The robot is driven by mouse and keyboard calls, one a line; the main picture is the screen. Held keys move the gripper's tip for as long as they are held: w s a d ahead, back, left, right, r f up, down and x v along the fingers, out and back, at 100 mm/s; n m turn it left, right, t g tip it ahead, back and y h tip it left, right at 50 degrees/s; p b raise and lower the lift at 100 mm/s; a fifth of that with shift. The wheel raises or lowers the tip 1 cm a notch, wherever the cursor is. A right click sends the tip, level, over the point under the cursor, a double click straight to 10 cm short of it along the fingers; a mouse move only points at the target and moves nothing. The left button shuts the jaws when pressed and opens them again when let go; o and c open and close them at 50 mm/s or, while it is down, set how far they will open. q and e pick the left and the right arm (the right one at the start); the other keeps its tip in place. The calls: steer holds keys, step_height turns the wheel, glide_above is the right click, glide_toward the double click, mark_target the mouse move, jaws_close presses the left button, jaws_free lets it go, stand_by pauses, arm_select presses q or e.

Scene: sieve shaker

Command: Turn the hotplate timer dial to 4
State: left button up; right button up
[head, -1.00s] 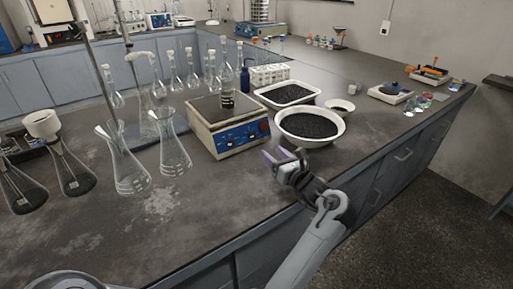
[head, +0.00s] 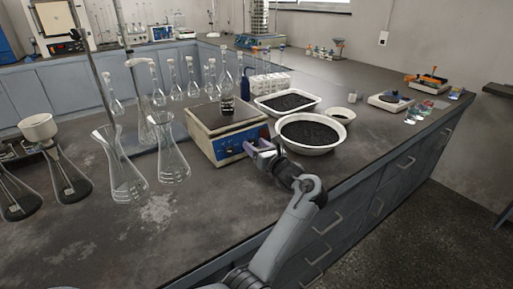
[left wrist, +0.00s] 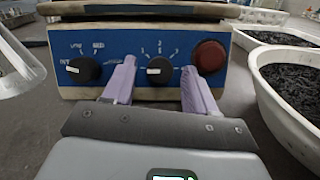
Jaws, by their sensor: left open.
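The hotplate (head: 222,117) has a cream body and a blue front panel, with a small flask on its top. In the left wrist view, its numbered dial (left wrist: 158,71), black with a white pointer mark, sits in the middle of the blue panel (left wrist: 140,50). The pointer mark looks turned to the left; the printed numbers are too small to read surely. My left gripper (head: 257,147) is open at the panel, its two lilac fingers (left wrist: 160,76) on either side of this dial. I cannot tell whether they touch it. My right gripper is not in view.
A second black dial (left wrist: 83,70) is left of the fingers and a red button (left wrist: 209,57) is close by the right finger. A white bowl of dark granules (head: 311,147) stands right of the hotplate. Conical flasks (head: 167,155) stand to its left.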

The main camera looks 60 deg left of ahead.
arm_select(q)
steer(key=c, duration=1.1)
steer(key=shift+o, duration=0.2)
